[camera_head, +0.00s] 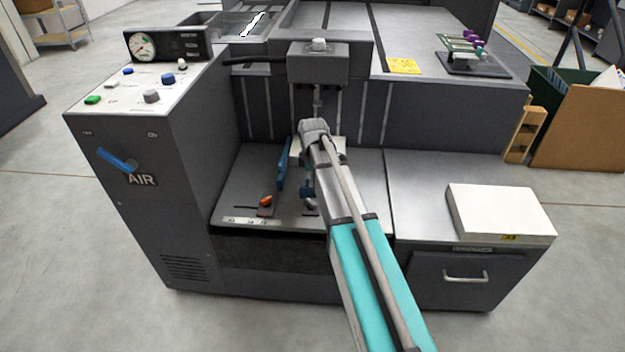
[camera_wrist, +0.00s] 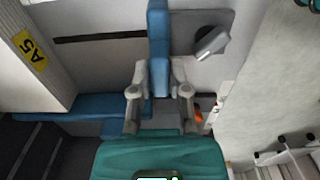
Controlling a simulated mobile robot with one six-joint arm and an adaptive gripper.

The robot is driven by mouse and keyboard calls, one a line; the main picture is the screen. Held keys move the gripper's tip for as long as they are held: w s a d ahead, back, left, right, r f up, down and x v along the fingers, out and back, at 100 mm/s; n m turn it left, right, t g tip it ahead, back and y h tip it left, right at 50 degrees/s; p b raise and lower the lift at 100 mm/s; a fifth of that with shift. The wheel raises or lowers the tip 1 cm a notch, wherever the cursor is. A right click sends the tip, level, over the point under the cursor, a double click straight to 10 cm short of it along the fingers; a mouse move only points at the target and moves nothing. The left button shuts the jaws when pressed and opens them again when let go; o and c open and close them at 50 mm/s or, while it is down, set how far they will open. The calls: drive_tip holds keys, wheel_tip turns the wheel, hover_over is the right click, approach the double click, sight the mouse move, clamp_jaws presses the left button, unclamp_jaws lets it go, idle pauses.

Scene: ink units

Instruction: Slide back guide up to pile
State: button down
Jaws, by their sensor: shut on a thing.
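In the wrist view the blue back guide (camera_wrist: 158,28) stands between the two fingers of my gripper (camera_wrist: 160,72), which is shut on it. The white paper pile (camera_wrist: 45,78) with a yellow A5 label is at the left of that view. A visible gap lies between the pile and the held guide. A dark slot (camera_wrist: 100,37) runs across the plate between them. In the head view my arm hides most of my gripper and the guide; a bit of the white pile (camera_head: 331,147) shows behind the wrist.
Another blue guide bar (camera_wrist: 75,107) lies along the pile's side; it also shows in the head view (camera_head: 283,165). A grey lever (camera_wrist: 212,42) and an orange knob (camera_head: 266,200) are close by. A white paper stack (camera_head: 500,210) sits on the right-hand surface.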

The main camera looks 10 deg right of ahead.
drive_tip(key=shift+w, duration=0.1)
drive_tip(key=w+d, duration=0.1)
drive_tip(key=w, duration=0.3)
drive_tip(key=w+d, duration=0.2)
drive_tip(key=w, duration=0.3)
drive_tip(key=w+d, duration=0.1)
drive_tip(key=w, duration=0.4)
drive_tip(key=shift+w+d, duration=0.25)
drive_tip(key=shift+d, duration=0.15)
drive_tip(key=c, duration=0.6)
unclamp_jaws()
drive_tip(key=shift+s, duration=0.1)
